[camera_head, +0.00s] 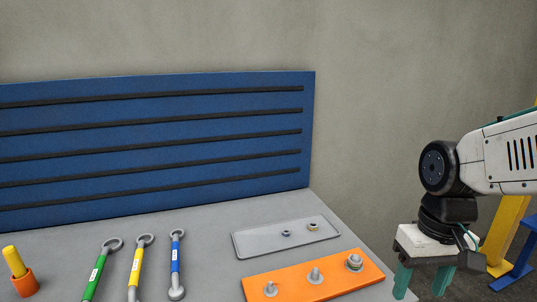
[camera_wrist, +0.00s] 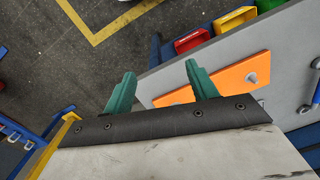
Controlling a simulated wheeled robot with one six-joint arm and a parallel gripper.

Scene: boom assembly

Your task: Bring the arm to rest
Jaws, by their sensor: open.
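My gripper (camera_head: 426,279) hangs at the right of the head view, just off the table's right edge, with its teal fingers pointing down. In the wrist view its two teal fingers (camera_wrist: 159,88) stand apart with nothing between them. The arm above it reaches in from the right edge of the head view. An orange plate (camera_head: 322,280) with several upright bolts lies on the grey table (camera_head: 215,215), left of the gripper and apart from it. Part of this plate also shows beyond the fingers in the wrist view (camera_wrist: 232,80).
Behind the plate lies a grey tray (camera_head: 262,243) with small nuts. Green (camera_head: 97,268), yellow (camera_head: 137,265) and blue (camera_head: 175,262) rods lie left, near an orange cup (camera_head: 25,284). A blue slatted panel (camera_head: 150,135) stands behind. Red (camera_wrist: 192,40) and yellow (camera_wrist: 235,19) bins show in the wrist view.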

